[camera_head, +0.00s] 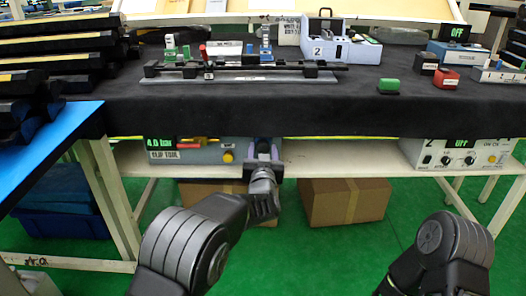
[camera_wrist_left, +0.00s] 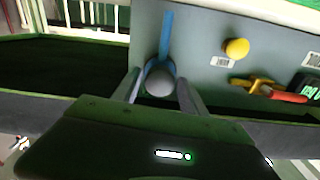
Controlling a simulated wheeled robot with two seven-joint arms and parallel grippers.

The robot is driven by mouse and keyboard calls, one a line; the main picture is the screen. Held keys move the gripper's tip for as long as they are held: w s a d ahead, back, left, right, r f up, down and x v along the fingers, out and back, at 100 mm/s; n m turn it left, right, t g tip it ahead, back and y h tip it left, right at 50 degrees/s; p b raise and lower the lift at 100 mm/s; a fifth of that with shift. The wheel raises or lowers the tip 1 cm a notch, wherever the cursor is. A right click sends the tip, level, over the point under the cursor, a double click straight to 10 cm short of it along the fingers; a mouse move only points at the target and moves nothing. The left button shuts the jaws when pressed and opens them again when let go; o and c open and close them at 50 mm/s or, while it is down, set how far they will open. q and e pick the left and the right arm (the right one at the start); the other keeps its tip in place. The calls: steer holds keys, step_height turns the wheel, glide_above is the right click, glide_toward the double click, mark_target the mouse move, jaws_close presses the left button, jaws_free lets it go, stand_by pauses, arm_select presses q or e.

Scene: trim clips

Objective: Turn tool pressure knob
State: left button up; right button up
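The clip tool unit (camera_head: 205,154) stands on the shelf under the table, with a green display reading about 4.0 bar (camera_head: 161,143). A yellow knob (camera_head: 227,157) sits on its front; it also shows in the left wrist view (camera_wrist_left: 237,48). My left gripper (camera_head: 264,151) is at the right end of the unit. In the left wrist view its fingers (camera_wrist_left: 160,78) are open on either side of a round grey knob (camera_wrist_left: 160,83) with a blue strip (camera_wrist_left: 166,35) behind it. Small gaps seem to show beside the knob. My right gripper is not in view; only its arm shows.
A red and yellow lever (camera_wrist_left: 275,92) is beside the yellow knob. Another control unit (camera_head: 458,154) stands at the right of the shelf. The dark table (camera_head: 290,110) overhangs the shelf. A blue bin (camera_head: 62,212) is at left.

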arm_select(q)
jaws_close()
stand_by(0.3)
steer(key=shift+r+m+p, duration=0.1)
steer(key=shift+m+p, duration=0.55)
steer(key=shift+m, duration=0.05)
steer(key=m+p, duration=0.2)
steer(key=m, duration=0.1)
steer(key=m+p, duration=0.1)
steer(key=m, duration=0.2)
steer(key=shift+m+p, duration=0.6)
steer(key=shift+m, duration=0.7)
